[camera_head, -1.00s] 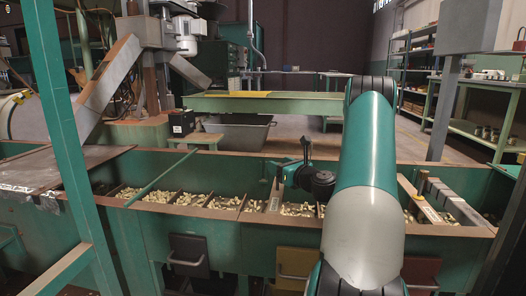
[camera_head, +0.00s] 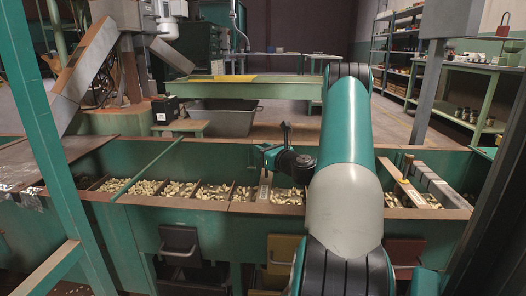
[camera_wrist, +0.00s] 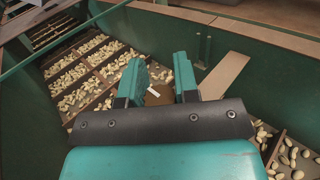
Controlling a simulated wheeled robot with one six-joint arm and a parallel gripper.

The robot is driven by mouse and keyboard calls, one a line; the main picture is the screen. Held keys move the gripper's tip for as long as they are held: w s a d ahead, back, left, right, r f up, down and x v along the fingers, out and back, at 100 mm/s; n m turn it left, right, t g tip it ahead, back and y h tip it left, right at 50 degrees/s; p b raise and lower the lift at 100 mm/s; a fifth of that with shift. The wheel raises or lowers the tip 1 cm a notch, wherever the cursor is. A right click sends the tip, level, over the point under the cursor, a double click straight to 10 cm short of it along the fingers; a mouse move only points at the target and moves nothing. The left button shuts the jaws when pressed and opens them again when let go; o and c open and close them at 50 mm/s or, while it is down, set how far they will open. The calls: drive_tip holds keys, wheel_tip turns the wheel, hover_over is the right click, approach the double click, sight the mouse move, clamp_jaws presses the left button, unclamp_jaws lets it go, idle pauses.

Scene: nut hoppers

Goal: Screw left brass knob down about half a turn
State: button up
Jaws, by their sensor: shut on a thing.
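My gripper (camera_wrist: 160,77) has its two green fingers closed on a brownish, rounded piece (camera_wrist: 159,95) that shows between them in the wrist view. It may be the left brass knob, but the fingers and the dark gripper body hide most of it, and I cannot tell its turn. A small white strip lies across it. In the head view my gripper (camera_head: 270,158) hangs over the green trough, just above a narrow upright divider plate (camera_head: 264,187).
The long green trough (camera_head: 215,221) is split by brown dividers into compartments of nuts (camera_head: 212,193). A green bar (camera_head: 147,171) crosses it at the left. A wide brown strip (camera_wrist: 223,74) lies beside the gripper. Metal blocks (camera_head: 436,187) stand at the trough's right.

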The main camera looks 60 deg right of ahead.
drive_tip(key=shift+h, duration=0.3)
drive_tip(key=m+g+h, duration=0.1)
drive_tip(key=m+h, duration=0.1)
drive_tip(key=m+g+h, duration=0.2)
drive_tip(key=shift+s+d+h, duration=0.1)
drive_tip(key=shift+d+h, duration=0.05)
drive_tip(key=shift+h, duration=0.25)
drive_tip(key=m+g+h+p, duration=0.2)
drive_tip(key=h, duration=0.1)
drive_tip(key=shift+s+d+r+m+g, duration=0.2)
drive_tip(key=shift+m+g, duration=0.1)
drive_tip(key=shift+g, duration=0.1)
drive_tip(key=m+g+h+p, duration=0.1)
drive_tip(key=g+p, duration=0.1)
drive_tip(key=m+g+h+p, duration=0.1)
drive_tip(key=m+g+p, duration=0.1)
drive_tip(key=p, duration=0.1)
drive_tip(key=shift+s+d+r+h, duration=0.1)
drive_tip(key=shift+s+d+h, duration=0.1)
drive_tip(key=shift+h, duration=0.1)
drive_tip(key=shift+m+g+p, duration=0.4)
drive_tip(key=shift+g+p, duration=0.2)
drive_tip(key=shift+p, duration=0.25)
drive_tip(key=shift+s+f+g+h+p, duration=0.1)
drive_tip(key=shift+f+g+h+p, duration=0.2)
drive_tip(key=o, duration=0.9)
